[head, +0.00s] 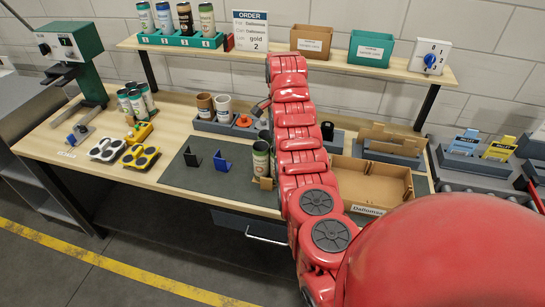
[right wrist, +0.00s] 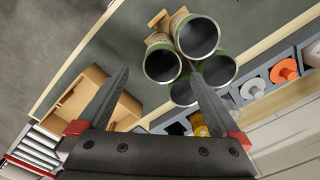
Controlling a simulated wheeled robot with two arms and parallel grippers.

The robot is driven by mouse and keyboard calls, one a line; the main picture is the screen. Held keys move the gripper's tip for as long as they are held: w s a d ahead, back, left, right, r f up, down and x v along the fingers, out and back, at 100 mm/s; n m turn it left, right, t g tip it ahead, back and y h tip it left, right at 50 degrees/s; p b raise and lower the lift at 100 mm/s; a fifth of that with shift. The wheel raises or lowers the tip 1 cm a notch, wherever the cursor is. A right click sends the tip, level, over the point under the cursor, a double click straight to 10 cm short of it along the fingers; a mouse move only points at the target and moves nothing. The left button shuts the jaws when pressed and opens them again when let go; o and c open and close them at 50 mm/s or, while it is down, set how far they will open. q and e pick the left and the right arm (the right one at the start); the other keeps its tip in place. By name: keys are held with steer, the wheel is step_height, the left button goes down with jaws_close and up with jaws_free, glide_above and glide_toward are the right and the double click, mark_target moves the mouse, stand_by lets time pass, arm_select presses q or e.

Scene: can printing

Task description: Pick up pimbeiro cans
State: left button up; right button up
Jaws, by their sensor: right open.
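In the head view a green-labelled can (head: 261,158) stands upright on the dark mat, with my red right arm covering the area beside it. The right wrist view shows a close cluster of open-topped green cans, the nearest one (right wrist: 162,64) with a dark hollow inside. My right gripper (right wrist: 160,72) is open and empty. Its fingertips appear on either side of that can; the gap to it is unclear. More green and white cans (head: 136,100) stand at the left of the bench. No can's name is readable. My left gripper is not in view.
Black and blue holders (head: 221,164) stand on the mat. Cups (head: 205,103) stand behind. The shelf (head: 165,46) holds several cans and an order sign (head: 250,30). The mat's front left is clear.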

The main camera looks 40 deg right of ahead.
step_height(320, 180, down, 5)
steer(key=shift+w+r+b, duration=0.15)
steer(key=shift+b, duration=0.75)
steer(key=shift+f+p, duration=2.35)
steer(key=shift+f, duration=1.35)
steer(key=c, duration=1.4)
